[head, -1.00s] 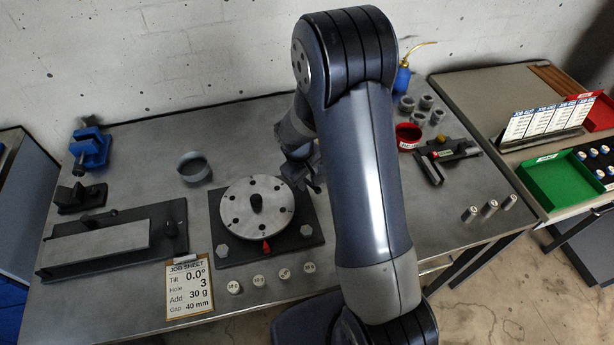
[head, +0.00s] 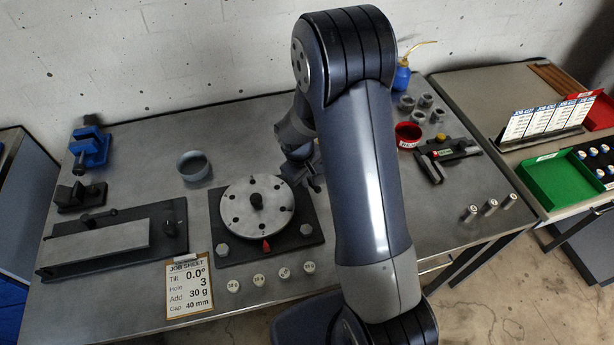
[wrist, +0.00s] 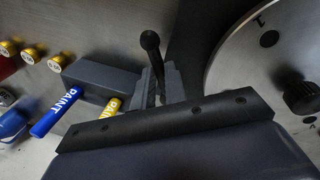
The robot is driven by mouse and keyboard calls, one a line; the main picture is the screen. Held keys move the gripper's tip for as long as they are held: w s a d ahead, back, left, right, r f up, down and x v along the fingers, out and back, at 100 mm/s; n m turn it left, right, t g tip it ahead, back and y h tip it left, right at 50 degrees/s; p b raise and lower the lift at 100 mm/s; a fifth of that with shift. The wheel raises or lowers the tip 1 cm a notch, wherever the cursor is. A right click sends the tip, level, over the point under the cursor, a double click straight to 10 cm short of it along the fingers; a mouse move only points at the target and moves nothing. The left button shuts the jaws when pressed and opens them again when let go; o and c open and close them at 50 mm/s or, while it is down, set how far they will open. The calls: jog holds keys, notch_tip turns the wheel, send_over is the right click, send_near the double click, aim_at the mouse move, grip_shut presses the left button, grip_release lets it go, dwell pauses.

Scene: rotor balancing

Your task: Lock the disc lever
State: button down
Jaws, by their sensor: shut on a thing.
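The round grey disc (head: 240,207), with holes around a dark centre knob (head: 257,201), sits on a dark square base (head: 306,235). Part of it shows at the right of the wrist view (wrist: 235,75). The disc lever (wrist: 150,42), black with a ball end, stands beside the disc in the wrist view. My gripper (wrist: 160,88) is shut on the lever, whose ball end sticks out past the grey jaws. In the head view my gripper (head: 313,183) is at the disc base's right edge, and my arm hides much of that side. The lever is not clear there.
A red pointer (head: 266,246) is at the disc's front edge. A job sheet (head: 189,287) and several small white weights (head: 258,280) lie in front. In the wrist view, blue (wrist: 57,112) and yellow (wrist: 110,107) paint markers are near the jaws, by a grey block (wrist: 100,78).

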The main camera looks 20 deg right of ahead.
dwell(0.3)
jog(key=m+b, duration=0.1)
jog(key=a+m+b, duration=0.1)
jog(key=b, duration=0.1)
jog(key=shift+s+f+m+g, duration=0.1)
jog(key=shift+f+m+g, duration=0.05)
jog(key=shift+m+g, duration=0.15)
jog(key=shift+a+m+g+b, duration=0.15)
jog(key=shift+a+m+b, duration=0.25)
jog(key=shift+m, duration=0.45)
jog(key=shift+a+m+g+b, duration=0.2)
jog(key=shift+m+b, duration=0.4)
jog(key=shift+m, duration=0.25)
jog(key=shift+r, duration=0.2)
jog(key=c, duration=1.5)
grip_release()
jog(key=shift+o, duration=0.2)
